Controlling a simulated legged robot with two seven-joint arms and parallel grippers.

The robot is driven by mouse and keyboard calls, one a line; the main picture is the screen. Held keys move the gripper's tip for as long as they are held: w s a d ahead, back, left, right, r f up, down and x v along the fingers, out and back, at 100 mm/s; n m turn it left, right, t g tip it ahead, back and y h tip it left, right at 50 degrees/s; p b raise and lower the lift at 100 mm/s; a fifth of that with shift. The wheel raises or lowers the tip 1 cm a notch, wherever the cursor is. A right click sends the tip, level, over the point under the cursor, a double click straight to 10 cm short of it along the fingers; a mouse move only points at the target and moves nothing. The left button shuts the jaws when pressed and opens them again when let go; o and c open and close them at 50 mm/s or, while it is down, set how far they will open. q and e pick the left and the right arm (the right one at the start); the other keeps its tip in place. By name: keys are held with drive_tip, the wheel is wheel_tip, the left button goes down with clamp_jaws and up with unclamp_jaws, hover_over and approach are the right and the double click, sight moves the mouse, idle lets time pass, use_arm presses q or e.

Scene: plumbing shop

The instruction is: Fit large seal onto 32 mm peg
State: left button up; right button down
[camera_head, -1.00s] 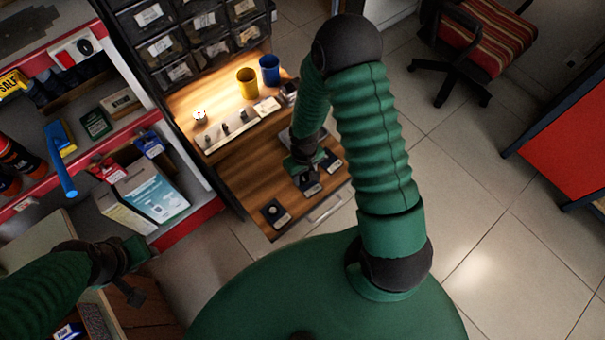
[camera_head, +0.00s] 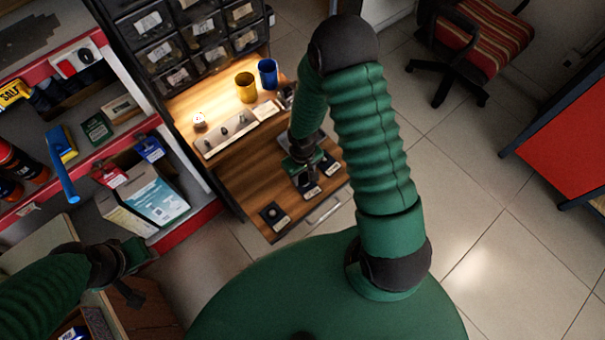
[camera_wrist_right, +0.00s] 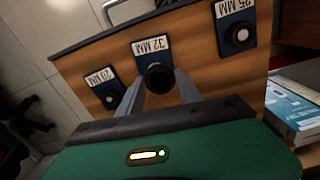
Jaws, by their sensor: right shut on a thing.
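In the right wrist view, my right gripper (camera_wrist_right: 160,88) is shut on a dark round seal (camera_wrist_right: 158,78). The seal is over the board labelled 32 MM (camera_wrist_right: 151,46) and hides its peg; I cannot tell whether it is around the peg or above it. In the head view, my right gripper (camera_head: 304,166) is over the boards on the wooden bench, and the seal is too small to make out. My left gripper (camera_head: 130,275) is away from the bench at the lower left; its jaws are unclear.
A 20 MM peg board (camera_wrist_right: 107,88) and another peg board (camera_wrist_right: 235,30) flank the middle one. A pale tray with small parts (camera_head: 210,150), a yellow cup (camera_head: 246,87) and a blue cup (camera_head: 268,73) stand farther back on the bench. Shelves are at the left.

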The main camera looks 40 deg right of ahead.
drive_tip(key=shift+s+d, duration=0.2)
drive_tip(key=shift+d, duration=0.1)
drive_tip(key=shift+f+b, duration=0.65)
drive_tip(key=shift+f, duration=0.55)
idle(0.5)
drive_tip(key=c, duration=1.1)
unclamp_jaws()
wheel_tip(320, 180, up, 11)
drive_tip(key=p, duration=1)
drive_tip(key=shift+r, duration=0.1)
